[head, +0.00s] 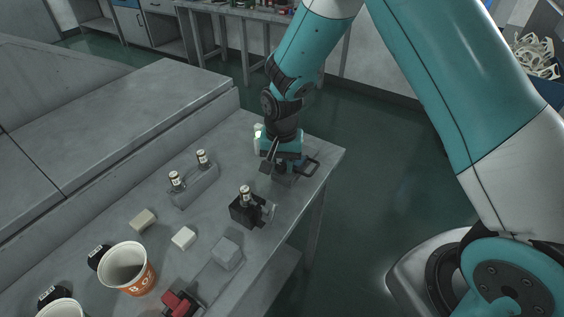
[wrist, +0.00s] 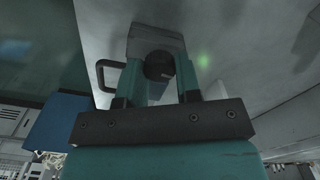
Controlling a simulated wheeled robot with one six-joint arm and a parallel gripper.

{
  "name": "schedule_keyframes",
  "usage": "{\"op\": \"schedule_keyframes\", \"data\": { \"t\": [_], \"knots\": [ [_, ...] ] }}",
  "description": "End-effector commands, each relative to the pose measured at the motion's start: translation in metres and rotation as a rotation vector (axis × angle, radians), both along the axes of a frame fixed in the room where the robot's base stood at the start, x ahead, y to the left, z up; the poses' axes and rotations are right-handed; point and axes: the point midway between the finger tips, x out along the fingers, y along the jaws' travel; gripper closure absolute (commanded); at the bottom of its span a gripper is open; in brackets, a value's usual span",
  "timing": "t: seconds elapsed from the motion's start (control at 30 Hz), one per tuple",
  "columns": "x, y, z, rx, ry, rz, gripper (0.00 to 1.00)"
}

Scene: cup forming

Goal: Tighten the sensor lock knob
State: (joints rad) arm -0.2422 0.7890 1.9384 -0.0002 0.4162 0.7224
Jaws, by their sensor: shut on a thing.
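In the wrist view, a dark round knob (wrist: 158,66) sits between the two teal fingers of my gripper (wrist: 160,74), which is shut on it. Behind the knob is a grey block (wrist: 155,38), with a black loop handle (wrist: 103,78) to its left. In the head view, my gripper (head: 284,162) points down at the far right end of the bench and hides the knob. Part of the grey block (head: 286,178) and the handle (head: 312,165) show beside it. I cannot tell how far the knob is turned.
A black holder (head: 243,214) with a white-labelled cylinder (head: 245,193) stands nearer on the bench (head: 222,138). A grey rack (head: 194,188) holds two similar cylinders. Small blocks, a paper cup (head: 128,268) and a red-and-black item (head: 180,303) lie toward the front. Open floor lies right.

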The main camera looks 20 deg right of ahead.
Motion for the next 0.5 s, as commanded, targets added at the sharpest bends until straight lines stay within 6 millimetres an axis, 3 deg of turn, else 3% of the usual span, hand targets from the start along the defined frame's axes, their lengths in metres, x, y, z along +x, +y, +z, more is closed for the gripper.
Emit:
{"op": "schedule_keyframes", "data": {
  "t": [0.5],
  "knots": [
    [0.0033, -0.0001, 0.0024, 0.002, -0.011, -0.214, 0.92]
  ]
}}
